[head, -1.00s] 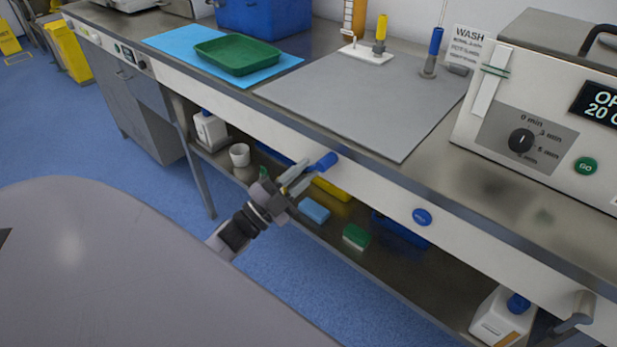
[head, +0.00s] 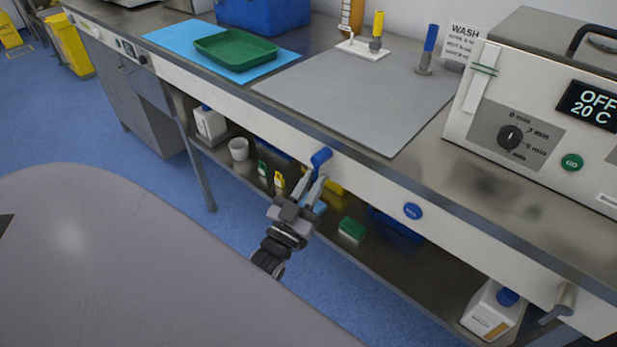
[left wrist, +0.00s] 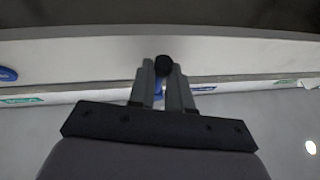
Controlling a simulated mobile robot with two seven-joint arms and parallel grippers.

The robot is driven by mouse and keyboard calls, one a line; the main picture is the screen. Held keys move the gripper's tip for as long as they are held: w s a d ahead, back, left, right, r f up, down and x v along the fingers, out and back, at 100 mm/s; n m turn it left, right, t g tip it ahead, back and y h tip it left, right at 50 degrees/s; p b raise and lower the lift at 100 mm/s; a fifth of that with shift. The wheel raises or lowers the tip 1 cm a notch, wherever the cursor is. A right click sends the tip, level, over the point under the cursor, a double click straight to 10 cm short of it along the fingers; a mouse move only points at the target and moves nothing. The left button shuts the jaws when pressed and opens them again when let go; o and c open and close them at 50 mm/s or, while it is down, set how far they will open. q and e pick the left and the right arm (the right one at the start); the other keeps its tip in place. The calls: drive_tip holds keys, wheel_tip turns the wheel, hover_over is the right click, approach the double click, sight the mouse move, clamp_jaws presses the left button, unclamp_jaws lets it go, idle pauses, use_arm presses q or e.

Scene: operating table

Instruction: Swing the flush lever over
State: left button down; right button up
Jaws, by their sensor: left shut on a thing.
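The blue flush lever (head: 320,160) is on the white front panel of the bench, just under the worktop edge. Its blue end stands out above my fingertips; its lower part is hidden by the fingers. My left gripper (head: 313,178) reaches up to it from below and is shut on it. In the left wrist view my left gripper (left wrist: 162,85) has its fingers close together, with a bit of blue between them and a dark round end at their tips. My right gripper is in neither view.
A round blue button (head: 412,211) is on the panel to the right. A grey handle (head: 563,300) sticks out farther right. The lower shelf below holds a green block (head: 352,229), bottles and a white cup (head: 239,149). A grey rounded surface (head: 130,260) fills the lower left.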

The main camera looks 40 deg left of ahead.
use_arm(q)
drive_tip(key=shift+d+n+y, duration=0.15)
drive_tip(key=shift+n+y, duration=0.25)
drive_tip(key=shift+d, duration=0.1)
drive_tip(key=c, duration=1.1)
unclamp_jaws()
drive_tip(key=shift+v, duration=3.65)
drive_tip(key=shift+r+g, duration=0.15)
drive_tip(key=shift+g, duration=0.15)
drive_tip(key=s+d+f+m+g+h+p, duration=0.1)
drive_tip(key=s+d+g+p, duration=0.1)
drive_tip(key=s+d+g, duration=0.1)
drive_tip(key=s+d+f+m+g+h+p, duration=0.1)
drive_tip(key=s+d+f+g+h+p, duration=0.1)
drive_tip(key=s+d+g, duration=0.1)
drive_tip(key=s+d+f+m+g+h+p, duration=0.1)
drive_tip(key=s+d+f+g+h+p, duration=0.1)
drive_tip(key=s+g, duration=0.3)
drive_tip(key=shift+d+f+m+g, duration=0.25)
drive_tip(key=shift+d+m+g, duration=0.05)
drive_tip(key=shift+d+g, duration=0.2)
